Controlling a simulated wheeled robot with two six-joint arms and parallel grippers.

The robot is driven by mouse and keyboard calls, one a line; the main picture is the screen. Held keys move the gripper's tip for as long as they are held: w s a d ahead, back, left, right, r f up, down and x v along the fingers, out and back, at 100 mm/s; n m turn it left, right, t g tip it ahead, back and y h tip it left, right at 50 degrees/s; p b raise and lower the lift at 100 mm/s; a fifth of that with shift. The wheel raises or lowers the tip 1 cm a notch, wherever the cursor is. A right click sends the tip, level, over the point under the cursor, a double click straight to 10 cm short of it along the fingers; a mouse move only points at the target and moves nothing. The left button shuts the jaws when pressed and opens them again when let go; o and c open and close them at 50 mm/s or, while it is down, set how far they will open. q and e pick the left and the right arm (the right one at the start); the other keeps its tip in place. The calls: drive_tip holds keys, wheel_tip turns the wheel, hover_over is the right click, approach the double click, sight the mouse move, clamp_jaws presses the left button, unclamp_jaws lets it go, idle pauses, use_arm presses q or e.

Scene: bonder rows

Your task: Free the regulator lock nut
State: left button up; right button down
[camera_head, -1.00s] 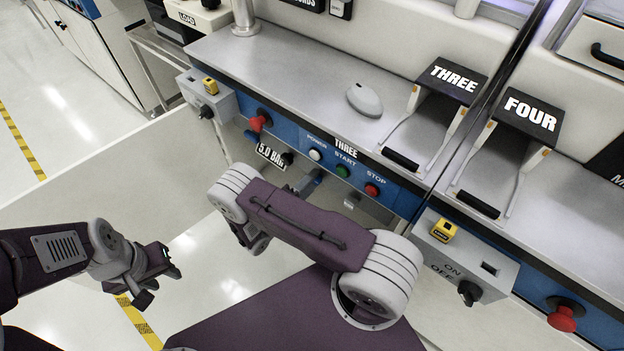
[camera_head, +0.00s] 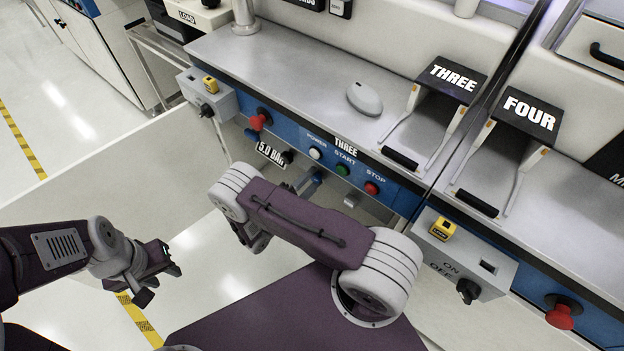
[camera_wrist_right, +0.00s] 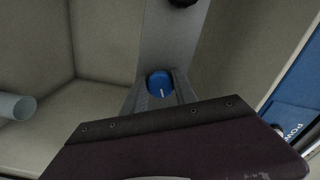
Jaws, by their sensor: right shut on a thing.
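The blue round part (camera_wrist_right: 160,84) with a white line on its face sits between the fingers of my right gripper (camera_wrist_right: 161,93) in the right wrist view. The fingers are shut on it from both sides. In the head view, my right gripper (camera_head: 305,184) is under the blue front panel of station THREE, partly hidden by my own arm. I cannot tell a separate lock nut from the blue part. The "5.0 BAR" label (camera_head: 270,153) is just left of it. My left gripper (camera_head: 161,282) is open and empty above the floor at the left.
The THREE panel has a white power button (camera_head: 315,154), a green start button (camera_head: 343,171) and a red stop button (camera_head: 372,189). A red knob (camera_head: 258,122) sticks out at left. A grey switch box (camera_head: 466,262) stands at right. The floor at left is clear.

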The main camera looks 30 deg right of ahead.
drive_tip(key=c, duration=1)
unclamp_jaws()
drive_tip(key=shift+a, duration=0.1)
drive_tip(key=p+v, duration=0.1)
drive_tip(key=v, duration=0.8)
